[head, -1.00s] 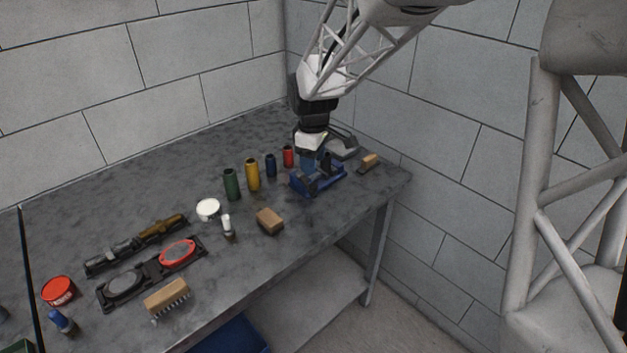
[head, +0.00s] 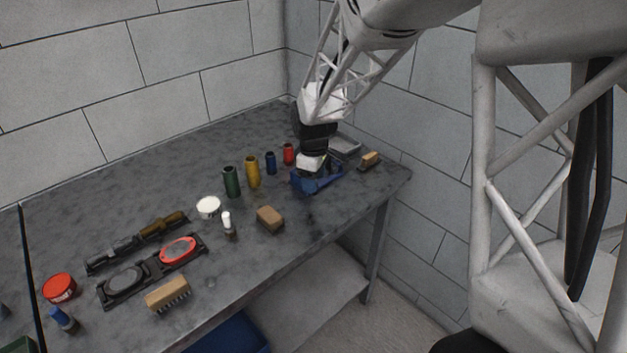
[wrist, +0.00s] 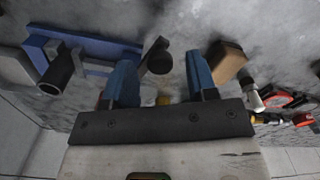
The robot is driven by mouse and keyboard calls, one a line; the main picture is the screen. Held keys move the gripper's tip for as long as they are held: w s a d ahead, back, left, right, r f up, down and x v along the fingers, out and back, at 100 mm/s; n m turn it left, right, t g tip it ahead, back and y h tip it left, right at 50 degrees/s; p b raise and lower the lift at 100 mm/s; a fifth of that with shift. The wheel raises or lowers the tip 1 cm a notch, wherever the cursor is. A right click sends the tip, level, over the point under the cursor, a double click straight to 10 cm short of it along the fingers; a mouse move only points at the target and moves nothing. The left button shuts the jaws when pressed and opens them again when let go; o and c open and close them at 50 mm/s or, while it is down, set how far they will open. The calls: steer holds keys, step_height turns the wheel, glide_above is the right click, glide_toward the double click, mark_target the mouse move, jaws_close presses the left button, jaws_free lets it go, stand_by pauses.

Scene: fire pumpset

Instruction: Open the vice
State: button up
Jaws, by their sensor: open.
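The blue vice (head: 325,183) stands on the workbench near its right end, partly hidden by my arm. In the wrist view the vice (wrist: 95,46) is at the upper left, with a dark round tube end on it.
Red, blue, yellow (head: 252,172) and green (head: 231,182) cylinders stand left of the vice. A wooden block (head: 270,218) lies in front, and a small brush (head: 370,160) to the right. A grey object (head: 345,144) is behind. Walls close the back and right.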

steer(key=shift+f, duration=0.4)
jaws_close()
